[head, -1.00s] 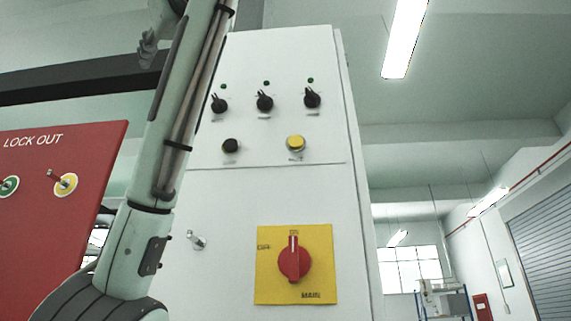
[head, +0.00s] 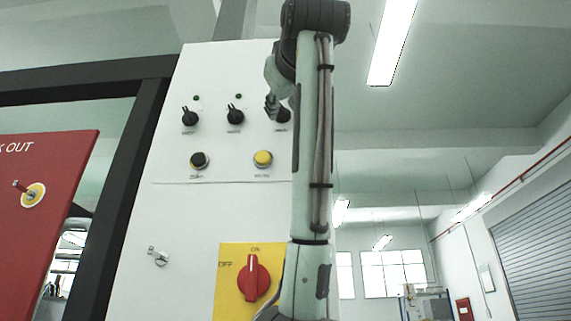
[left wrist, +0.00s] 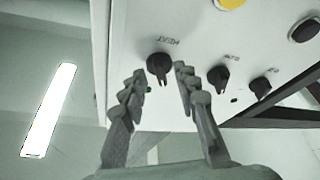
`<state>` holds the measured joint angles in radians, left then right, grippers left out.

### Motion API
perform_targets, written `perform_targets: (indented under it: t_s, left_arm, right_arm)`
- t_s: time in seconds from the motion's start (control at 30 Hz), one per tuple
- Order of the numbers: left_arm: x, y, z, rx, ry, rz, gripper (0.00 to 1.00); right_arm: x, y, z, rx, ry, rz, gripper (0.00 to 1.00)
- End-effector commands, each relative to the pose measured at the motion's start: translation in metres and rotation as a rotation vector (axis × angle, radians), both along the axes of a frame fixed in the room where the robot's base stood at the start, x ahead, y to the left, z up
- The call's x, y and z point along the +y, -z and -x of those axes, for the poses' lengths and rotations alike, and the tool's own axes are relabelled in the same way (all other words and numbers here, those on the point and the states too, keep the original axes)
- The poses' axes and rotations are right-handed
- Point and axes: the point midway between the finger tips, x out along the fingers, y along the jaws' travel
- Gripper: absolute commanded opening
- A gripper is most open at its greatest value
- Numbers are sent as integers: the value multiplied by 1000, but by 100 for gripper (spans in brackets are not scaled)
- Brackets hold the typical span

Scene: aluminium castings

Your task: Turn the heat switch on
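The heat switch is a black rotary knob on the white panel, at the right end of the top row in the head view (head: 284,116). There it is partly hidden by my left gripper (head: 271,104). In the left wrist view the heat switch (left wrist: 160,66) shows under an upside-down "HEAT" label. My left gripper (left wrist: 159,76) is open there, one finger to each side of the knob's lower part. I cannot tell whether a finger touches it. My right gripper is in neither view.
Two more black knobs, left (head: 190,117) and middle (head: 235,114), share the row. A black button (head: 199,160) and a yellow button (head: 263,158) sit below. Lower down is a red rotary switch (head: 254,278) on a yellow plate. A red lock-out board (head: 45,210) stands left.

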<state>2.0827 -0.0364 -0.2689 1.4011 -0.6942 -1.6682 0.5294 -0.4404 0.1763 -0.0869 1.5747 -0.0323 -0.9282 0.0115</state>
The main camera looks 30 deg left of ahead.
Motion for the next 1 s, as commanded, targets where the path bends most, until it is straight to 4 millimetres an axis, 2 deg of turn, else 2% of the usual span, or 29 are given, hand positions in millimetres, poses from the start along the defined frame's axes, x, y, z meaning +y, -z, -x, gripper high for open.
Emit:
perform_targets:
  t_s: [0.3,0.5,0.57,0.97,1.0]
  left_arm:
    - [2,0,-2,0,0,0,30]
    - [2,0,-2,1,0,0,5]
    - [2,0,-2,1,0,0,0]
    - [2,1,-2,11,1,-19,0]
    - [2,1,-2,18,1,-30,0]
  right_arm:
    - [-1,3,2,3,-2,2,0]
    - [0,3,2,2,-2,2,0]
    - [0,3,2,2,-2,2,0]
    - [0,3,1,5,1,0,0]
    - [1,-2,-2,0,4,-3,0]
